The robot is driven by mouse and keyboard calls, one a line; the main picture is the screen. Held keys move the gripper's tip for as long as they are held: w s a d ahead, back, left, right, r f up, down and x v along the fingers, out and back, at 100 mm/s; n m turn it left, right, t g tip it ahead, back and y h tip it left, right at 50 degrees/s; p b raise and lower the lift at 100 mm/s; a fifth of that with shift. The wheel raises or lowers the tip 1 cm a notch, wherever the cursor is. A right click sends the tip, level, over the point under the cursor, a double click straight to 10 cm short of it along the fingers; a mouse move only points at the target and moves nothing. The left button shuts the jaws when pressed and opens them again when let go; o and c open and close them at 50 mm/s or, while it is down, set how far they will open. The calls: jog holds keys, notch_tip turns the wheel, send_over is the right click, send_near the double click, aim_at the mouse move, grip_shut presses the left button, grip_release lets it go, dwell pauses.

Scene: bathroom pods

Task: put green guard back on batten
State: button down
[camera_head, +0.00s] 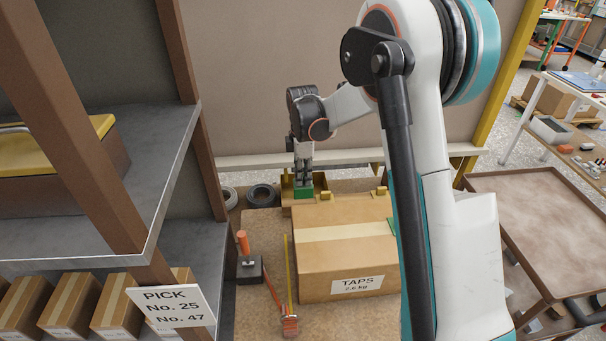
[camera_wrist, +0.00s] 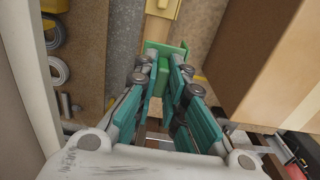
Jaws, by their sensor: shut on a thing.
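The green guard (camera_head: 303,193) is at the tip of my gripper (camera_head: 303,181), behind the taps carton. In the wrist view the guard (camera_wrist: 164,50) sits between the far ends of the teal fingers of my gripper (camera_wrist: 160,68), which are shut on it. A pale wooden strip (camera_wrist: 157,29), perhaps the batten, runs away just beyond the guard, with a yellow block (camera_wrist: 166,7) on it. I cannot tell whether the guard touches the strip. Another green piece (camera_head: 391,226) shows at the carton's right side, partly behind my arm.
The taps carton (camera_head: 340,250) stands close beside my gripper. A brown shelf upright (camera_head: 75,130) and shelf are at left. A pale rail (camera_head: 250,161) crosses behind. A brown tray table (camera_head: 540,215) is right.

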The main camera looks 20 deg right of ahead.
aim_at(303, 202)
jog(key=shift+w+f+b, duration=0.15)
jog(key=shift+f+b, duration=1)
jog(key=shift+f, duration=1)
jog(key=shift+w+f+b, duration=0.15)
jog(key=shift+f+b, duration=1)
jog(key=shift+f, duration=0.95)
jog(key=shift+w+d, duration=0.1)
jog(key=shift+w, duration=0.05)
jog(key=c, duration=1.6)
grip_release()
